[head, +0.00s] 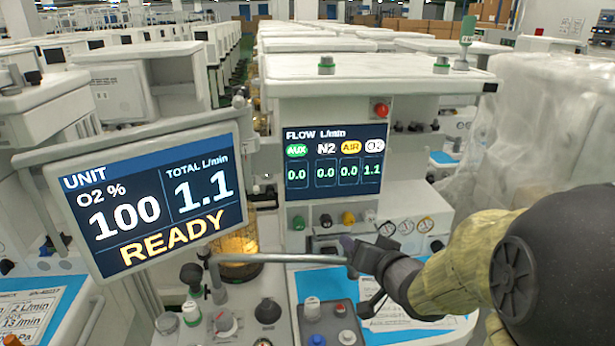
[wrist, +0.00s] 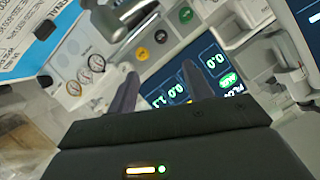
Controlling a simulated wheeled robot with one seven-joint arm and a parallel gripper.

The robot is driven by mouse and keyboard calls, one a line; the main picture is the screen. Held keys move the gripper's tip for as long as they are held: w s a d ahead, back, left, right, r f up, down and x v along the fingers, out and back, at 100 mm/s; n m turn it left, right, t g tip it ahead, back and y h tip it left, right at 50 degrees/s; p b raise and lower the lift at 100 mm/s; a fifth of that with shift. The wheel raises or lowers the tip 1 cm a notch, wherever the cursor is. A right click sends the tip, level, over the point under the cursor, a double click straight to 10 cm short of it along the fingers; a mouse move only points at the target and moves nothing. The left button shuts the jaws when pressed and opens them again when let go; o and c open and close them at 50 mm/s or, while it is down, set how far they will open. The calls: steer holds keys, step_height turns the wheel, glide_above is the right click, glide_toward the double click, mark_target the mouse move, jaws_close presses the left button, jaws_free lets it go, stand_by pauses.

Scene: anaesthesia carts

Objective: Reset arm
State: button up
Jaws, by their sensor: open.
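My gripper (wrist: 157,88) shows in the wrist view with its two dark fingers apart and nothing between them. In the head view my arm comes in from the right, and the gripper is in front of the cart's lower panel, near the end of a grey horizontal bar (head: 285,259). I cannot tell whether it touches the bar. The flow screen (head: 336,160) reads 0.0, 0.0, 0.0 and 1.1. In the wrist view the flow screen (wrist: 182,82) lies beyond the fingers, tilted and partly hidden by the right finger.
A tilted monitor (head: 150,205) showing READY stands at the left. Below the bar are knobs and a blue-edged work surface (head: 303,287). Coloured knobs (head: 348,218) line the panel under the flow screen. A plastic-wrapped stack (head: 540,130) stands at the right. Several carts fill the background.

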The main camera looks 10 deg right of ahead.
steer(key=s+a+f+n+g+h+p, duration=0.1)
steer(key=s+f+n+g+p, duration=0.1)
steer(key=s+g+p, duration=0.2)
steer(key=s+a+f+n+g+h+p, duration=0.1)
steer(key=s+a+f+g+p, duration=0.1)
steer(key=s+g, duration=0.5)
steer(key=shift+s+a+f+n+h+p, duration=0.35)
steer(key=shift+s+p, duration=0.5)
steer(key=shift+s, duration=0.3)
steer(key=c, duration=0.3)
